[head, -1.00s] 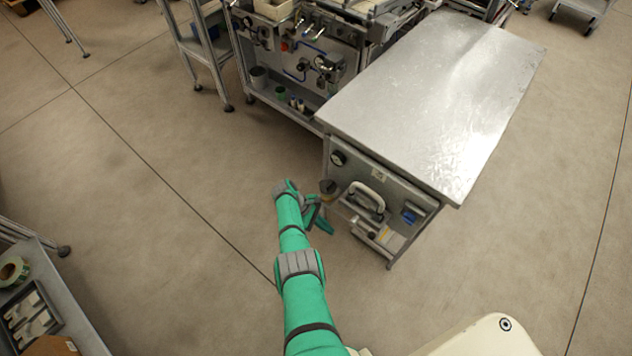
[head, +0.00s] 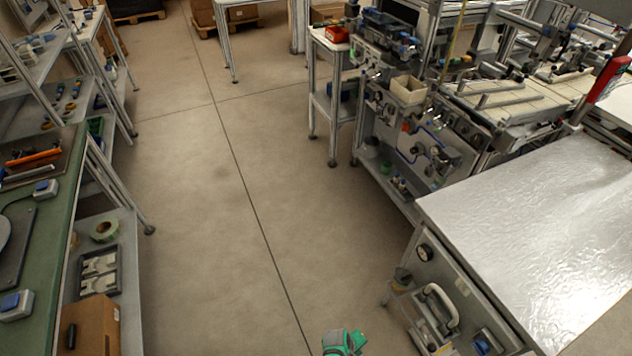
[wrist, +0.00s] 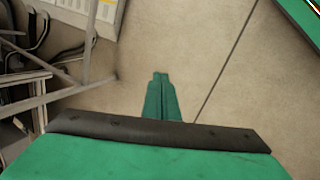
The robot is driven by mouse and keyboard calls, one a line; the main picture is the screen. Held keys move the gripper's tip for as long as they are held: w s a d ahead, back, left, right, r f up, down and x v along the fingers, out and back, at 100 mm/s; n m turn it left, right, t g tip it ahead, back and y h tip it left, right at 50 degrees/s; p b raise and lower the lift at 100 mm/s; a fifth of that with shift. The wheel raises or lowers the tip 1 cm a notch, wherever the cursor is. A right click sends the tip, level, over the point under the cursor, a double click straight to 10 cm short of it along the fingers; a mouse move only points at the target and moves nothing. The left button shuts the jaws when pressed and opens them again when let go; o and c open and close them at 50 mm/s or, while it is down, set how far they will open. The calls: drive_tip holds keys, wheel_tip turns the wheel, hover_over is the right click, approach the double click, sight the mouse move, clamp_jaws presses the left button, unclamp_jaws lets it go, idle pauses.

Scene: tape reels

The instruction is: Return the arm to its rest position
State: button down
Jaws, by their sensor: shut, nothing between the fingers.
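My gripper shows in the wrist view (wrist: 161,78) as two green fingers pressed together with nothing between them. It points out over bare concrete floor. In the head view only a green and grey piece of my arm (head: 343,342) shows at the bottom edge, left of the metal cabinet. The gripper cannot be made out there, and most of the arm is out of frame.
A metal-topped cabinet (head: 545,235) with a handle on its front stands at right. A workbench with fixtures (head: 425,150) stands behind it. At left is a green-topped bench (head: 58,215); a tape reel (head: 104,230) and a cardboard box (head: 96,325) sit low beside it. Floor between is clear.

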drive_tip(key=s+a+r+m+t+y, duration=0.25)
drive_tip(key=s+a+r+t, duration=0.55)
drive_tip(key=s+a+r, duration=0.45)
drive_tip(key=s+a+r+m+t, duration=0.1)
drive_tip(key=s+r+t, duration=0.1)
drive_tip(key=r, duration=1)
drive_tip(key=s+r+m+t+y, duration=0.1)
drive_tip(key=s+r+m+t, duration=0.1)
drive_tip(key=r, duration=1.1)
drive_tip(key=s+a+r+m+t, duration=0.1)
drive_tip(key=s+r, duration=0.3)
drive_tip(key=r, duration=0.8)
drive_tip(key=shift+a+r+t, duration=0.15)
drive_tip(key=shift+a+t, duration=0.15)
drive_tip(key=shift+t, duration=0.4)
